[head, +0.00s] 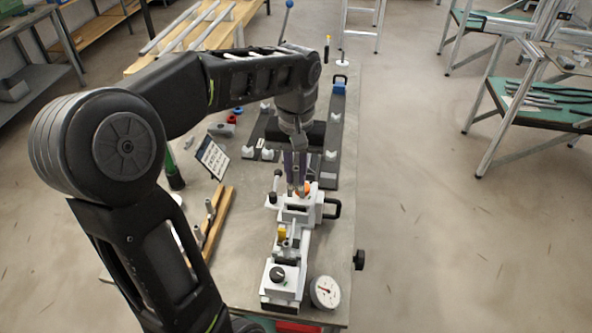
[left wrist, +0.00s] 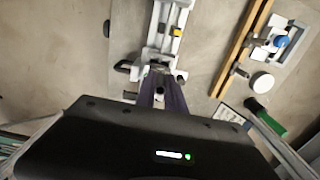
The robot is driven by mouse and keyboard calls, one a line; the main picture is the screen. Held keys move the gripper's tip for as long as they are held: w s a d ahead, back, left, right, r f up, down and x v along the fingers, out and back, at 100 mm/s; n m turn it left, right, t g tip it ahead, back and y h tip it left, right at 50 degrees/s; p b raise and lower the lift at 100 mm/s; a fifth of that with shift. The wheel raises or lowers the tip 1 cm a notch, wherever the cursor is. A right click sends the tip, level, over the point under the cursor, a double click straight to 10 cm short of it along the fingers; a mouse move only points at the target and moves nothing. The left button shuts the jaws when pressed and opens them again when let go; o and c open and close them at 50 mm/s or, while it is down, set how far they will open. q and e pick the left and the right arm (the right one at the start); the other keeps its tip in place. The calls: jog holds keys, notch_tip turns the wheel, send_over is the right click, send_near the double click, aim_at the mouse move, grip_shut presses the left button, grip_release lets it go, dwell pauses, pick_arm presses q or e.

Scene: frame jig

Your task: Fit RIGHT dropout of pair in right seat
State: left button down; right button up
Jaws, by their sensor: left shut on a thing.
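My left gripper (head: 297,186) reaches down from the arm above the white jig fixture (head: 297,215) on the bench. Its purple fingers also show in the left wrist view (left wrist: 160,92). They are shut on a small part, taken to be a dropout, mostly hidden between the fingertips at the fixture's far end. I cannot tell whether the part touches a seat or which one. An orange piece shows just beside the fingertips. The fixture also shows in the left wrist view (left wrist: 164,40). My right gripper is in neither view.
A round dial gauge (head: 325,292) lies at the fixture's near end. A dark frame with white blocks (head: 331,156) lies beyond. The bench right of the fixture is narrow.

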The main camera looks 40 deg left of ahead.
aim_at(296, 189)
pick_arm(q)
jog(key=shift+f+b, duration=1.4)
jog(key=shift+f, duration=0.55)
jog(key=shift+f+b, duration=1.45)
jog(key=shift+f, duration=0.45)
jog(key=c, duration=1.3)
grip_release()
jog(key=shift+c, duration=0.2)
notch_tip(296, 189, up, 8)
jog(key=shift+f, duration=0.1)
